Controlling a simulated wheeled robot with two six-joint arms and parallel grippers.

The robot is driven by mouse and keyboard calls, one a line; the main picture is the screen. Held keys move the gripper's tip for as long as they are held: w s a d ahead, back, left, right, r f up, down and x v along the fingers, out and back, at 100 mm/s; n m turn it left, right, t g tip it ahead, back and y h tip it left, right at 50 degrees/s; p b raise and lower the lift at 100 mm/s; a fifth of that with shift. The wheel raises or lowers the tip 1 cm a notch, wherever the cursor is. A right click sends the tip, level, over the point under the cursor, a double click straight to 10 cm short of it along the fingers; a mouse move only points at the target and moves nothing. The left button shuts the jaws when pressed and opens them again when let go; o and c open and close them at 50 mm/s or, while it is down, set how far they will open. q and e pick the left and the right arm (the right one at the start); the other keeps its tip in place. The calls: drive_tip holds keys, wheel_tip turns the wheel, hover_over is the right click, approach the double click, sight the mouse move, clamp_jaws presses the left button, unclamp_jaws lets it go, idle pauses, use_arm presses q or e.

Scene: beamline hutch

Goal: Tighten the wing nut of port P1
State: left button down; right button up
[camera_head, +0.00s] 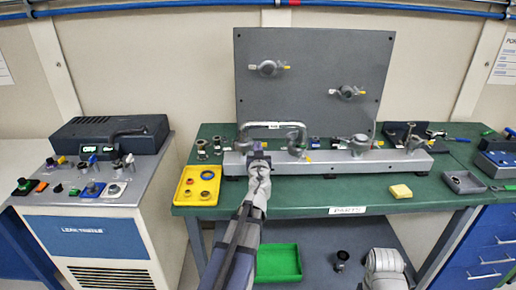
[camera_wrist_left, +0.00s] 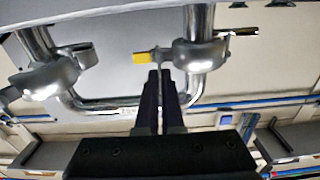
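A steel clamp (camera_wrist_left: 200,52) joins one end of a U-shaped pipe (camera_head: 272,125) to a port on the grey manifold (camera_head: 330,160). Its wing nut (camera_wrist_left: 160,56) sticks out sideways by a yellow tag (camera_wrist_left: 141,58). My left gripper (camera_head: 258,158) is at the pipe's left end in the head view. In the left wrist view its fingers (camera_wrist_left: 160,74) are nearly together, with the wing nut at their tips. They look shut on it, with a thin gap between them. No port label is readable. My right gripper is out of view.
A second clamp (camera_head: 297,142) sits at the pipe's other end, and more fittings (camera_head: 358,146) stand along the manifold. A grey panel (camera_head: 310,95) rises behind. A yellow tray (camera_head: 186,198) lies left, a yellow block (camera_head: 400,191) right. The bench front (camera_head: 310,192) is largely clear.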

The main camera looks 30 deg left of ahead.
use_arm(q)
drive_tip(key=shift+m, duration=0.3)
idle(0.5)
drive_tip(key=m, duration=0.6)
drive_tip(key=d+f+m+b, duration=0.1)
drive_tip(key=m, duration=0.5)
drive_tip(key=w+f+m+b, duration=0.1)
drive_tip(key=m, duration=0.5)
drive_tip(key=shift+d, duration=0.3)
drive_tip(key=m, duration=0.3)
drive_tip(key=f+m, duration=0.1)
drive_tip(key=m, duration=0.2)
drive_tip(key=shift+s+a+b, duration=0.1)
drive_tip(key=shift+s+b, duration=0.05)
drive_tip(key=shift+b, duration=0.25)
drive_tip(key=shift+m, duration=0.3)
drive_tip(key=c, duration=1.3)
unclamp_jaws()
